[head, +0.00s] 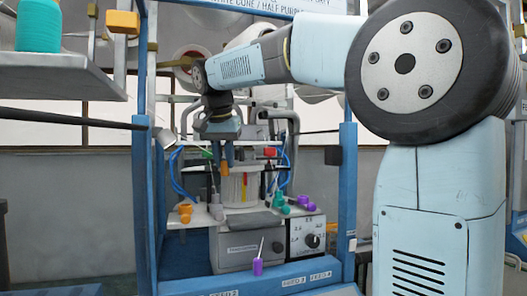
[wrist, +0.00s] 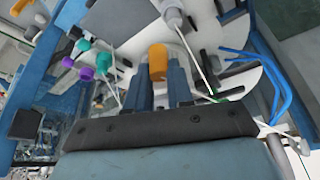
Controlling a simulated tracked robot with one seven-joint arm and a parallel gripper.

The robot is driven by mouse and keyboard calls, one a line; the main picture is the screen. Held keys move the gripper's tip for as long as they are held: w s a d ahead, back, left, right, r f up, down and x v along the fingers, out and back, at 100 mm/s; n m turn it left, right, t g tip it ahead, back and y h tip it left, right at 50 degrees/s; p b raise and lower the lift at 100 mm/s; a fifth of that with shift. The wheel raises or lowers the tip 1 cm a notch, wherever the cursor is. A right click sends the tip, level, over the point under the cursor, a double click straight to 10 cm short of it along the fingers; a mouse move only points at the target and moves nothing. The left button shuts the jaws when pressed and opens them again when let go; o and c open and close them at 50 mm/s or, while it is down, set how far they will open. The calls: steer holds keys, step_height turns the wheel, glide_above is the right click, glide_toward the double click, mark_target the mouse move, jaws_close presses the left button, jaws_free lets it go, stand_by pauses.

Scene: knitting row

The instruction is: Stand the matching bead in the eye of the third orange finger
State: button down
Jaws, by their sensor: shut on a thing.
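My gripper (head: 225,160) hangs over the middle of the knitting machine, pointing down. It is shut on an orange bead (head: 225,168), which stands out below the fingertips. In the wrist view the same orange bead (wrist: 158,62) sits between the two blue-grey fingers (wrist: 160,85). More orange pieces (head: 184,213) lie on the white shelf at the left of the machine. I cannot pick out the eye of the third orange finger; the arm and the machine's thin rods crowd that spot.
Green pieces (head: 278,198) and purple pieces (head: 303,201) are at the machine's right side. A purple piece with a thin rod (head: 257,267) stands at the front. Thin rods with a green tip (head: 208,154) and a red tip (head: 270,152) flank my gripper. Blue posts (head: 347,190) frame the machine.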

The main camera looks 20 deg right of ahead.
steer(key=shift+w+a+f+n+y, duration=0.15)
steer(key=shift+w+a+f+n, duration=0.2)
steer(key=shift+a+f, duration=1.05)
steer(key=shift+w+a+f+n+y, duration=0.1)
steer(key=shift+w+a+f+n, duration=0.5)
steer(key=shift+a, duration=1.35)
steer(key=shift+a+f+n+y, duration=0.15)
steer(key=shift+a+f+n, duration=0.1)
steer(key=shift+a+f, duration=1.25)
steer(key=shift+a+f, duration=0.15)
steer(key=shift+f, duration=0.75)
steer(key=c, duration=0.9)
jaws_free()
steer(key=shift+r, duration=0.1)
steer(key=v, duration=0.7)
steer(key=shift+s, duration=0.2)
